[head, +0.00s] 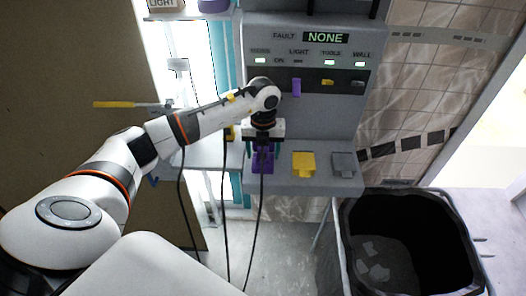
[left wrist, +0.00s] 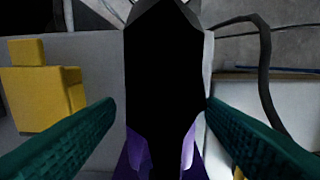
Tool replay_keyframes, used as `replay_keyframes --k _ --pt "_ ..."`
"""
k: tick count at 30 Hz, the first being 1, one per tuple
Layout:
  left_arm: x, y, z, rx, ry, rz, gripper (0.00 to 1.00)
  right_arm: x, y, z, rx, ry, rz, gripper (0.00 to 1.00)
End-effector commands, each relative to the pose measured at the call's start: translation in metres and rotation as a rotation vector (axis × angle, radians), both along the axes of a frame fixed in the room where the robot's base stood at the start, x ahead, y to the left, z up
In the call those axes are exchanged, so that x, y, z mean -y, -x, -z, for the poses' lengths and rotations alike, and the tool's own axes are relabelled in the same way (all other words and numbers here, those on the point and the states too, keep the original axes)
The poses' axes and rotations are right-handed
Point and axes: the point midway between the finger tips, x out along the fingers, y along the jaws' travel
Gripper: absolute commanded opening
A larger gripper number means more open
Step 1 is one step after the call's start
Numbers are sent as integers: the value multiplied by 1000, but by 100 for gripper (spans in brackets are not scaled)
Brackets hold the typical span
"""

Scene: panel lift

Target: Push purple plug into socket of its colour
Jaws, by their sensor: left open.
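The purple plug (head: 263,167) is at the left end of the grey shelf, with a dark cable hanging from it. My left gripper (head: 263,150) is over it, partly covering it. In the left wrist view my green fingers (left wrist: 160,125) are spread to either side of a large black shape, with purple (left wrist: 190,158) showing at its base. I cannot tell whether the fingers touch it. The purple socket (head: 297,87) is on the dark strip of the upright panel, up and right of the gripper. My right gripper is not in view.
A yellow plug (head: 304,164) and a grey plug (head: 343,164) are to the right on the shelf. Yellow (head: 327,82) and grey (head: 357,84) sockets are on the panel. A black bin (head: 412,200) stands at lower right. Cables hang below my arm.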

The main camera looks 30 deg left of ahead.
Motion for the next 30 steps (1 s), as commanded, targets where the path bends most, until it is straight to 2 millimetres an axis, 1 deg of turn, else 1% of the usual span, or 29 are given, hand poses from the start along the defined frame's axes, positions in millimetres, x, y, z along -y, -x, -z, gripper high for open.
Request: replay_keyframes --k 5,9,12,15,18,21,30 --pt "-1 -1 -31 8 -1 -1 64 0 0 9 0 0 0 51" --pt "0 -1 -62 7 0 -1 64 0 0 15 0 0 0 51" --pt "0 -1 -82 6 0 0 64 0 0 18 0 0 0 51" --pt "0 -1 -97 4 0 0 64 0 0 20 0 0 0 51" --pt "0 0 -107 2 0 -1 64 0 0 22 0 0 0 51" --pt "0 0 -111 1 0 -1 64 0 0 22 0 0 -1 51" --pt "0 0 -112 0 0 -1 64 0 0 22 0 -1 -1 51"
